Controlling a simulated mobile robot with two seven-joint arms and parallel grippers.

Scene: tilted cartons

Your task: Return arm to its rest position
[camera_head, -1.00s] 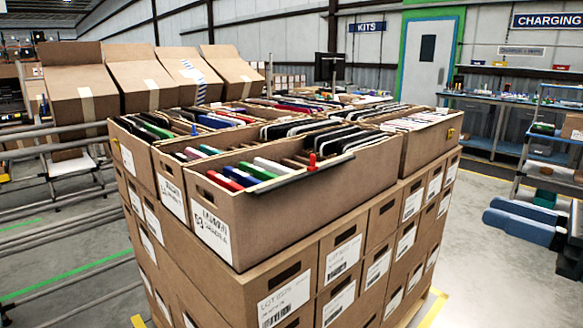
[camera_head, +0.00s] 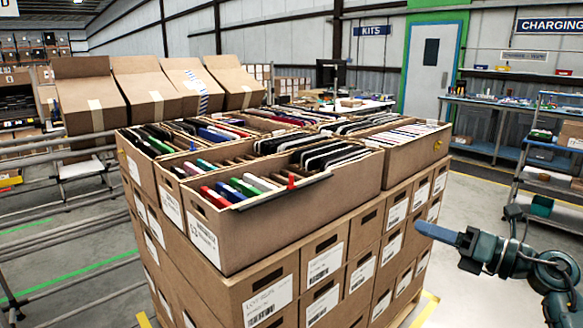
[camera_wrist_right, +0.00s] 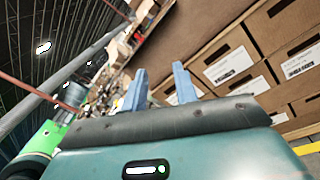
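My right gripper (camera_head: 424,231) is at the right of the head view, beside the right side of the carton stack, with its blue fingers pointing left. It appears empty and apart from the boxes. In the right wrist view its two blue fingers (camera_wrist_right: 160,82) stand apart with nothing between them. My right arm (camera_head: 510,258) shows dark teal behind it, reaching to the right edge. My left gripper and left arm are not in view.
A stack of cardboard cartons (camera_head: 262,245) with open, filled top boxes stands in the centre. Tilted cartons (camera_head: 148,86) stand behind left by metal rails (camera_head: 60,222). A shelf rack (camera_head: 562,150) is at the right. Floor is clear at lower right.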

